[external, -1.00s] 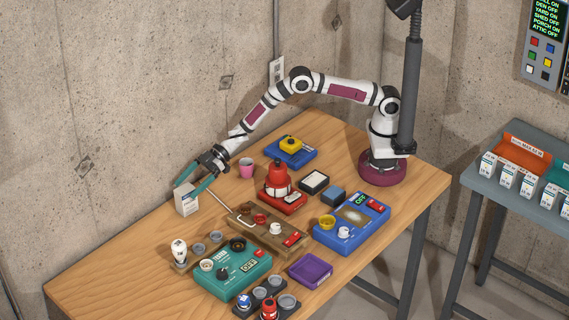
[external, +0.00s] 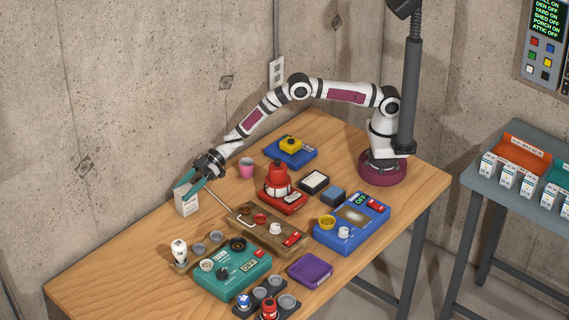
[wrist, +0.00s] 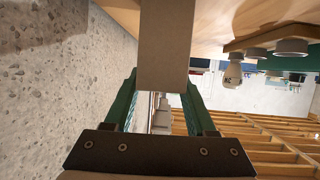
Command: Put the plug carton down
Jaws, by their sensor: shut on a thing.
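The plug carton (external: 187,204) is a small pale box near the table's back left edge, by the concrete wall. My gripper (external: 189,188) has its teal fingers closed on the carton's two sides. The carton looks upright, at or just above the wooden table; I cannot tell whether its base touches. In the wrist view the carton (wrist: 165,50) fills the upper middle as a shaded grey-brown block, and my gripper (wrist: 163,80) has one teal finger on each side of it.
A wooden board with a metal handle (external: 268,229) lies just right of the carton. A white bulb-like piece (external: 179,249) stands in front, beside grey cups and a teal box (external: 233,272). A pink cup (external: 246,168) stands behind. The table's left end (external: 110,265) is bare.

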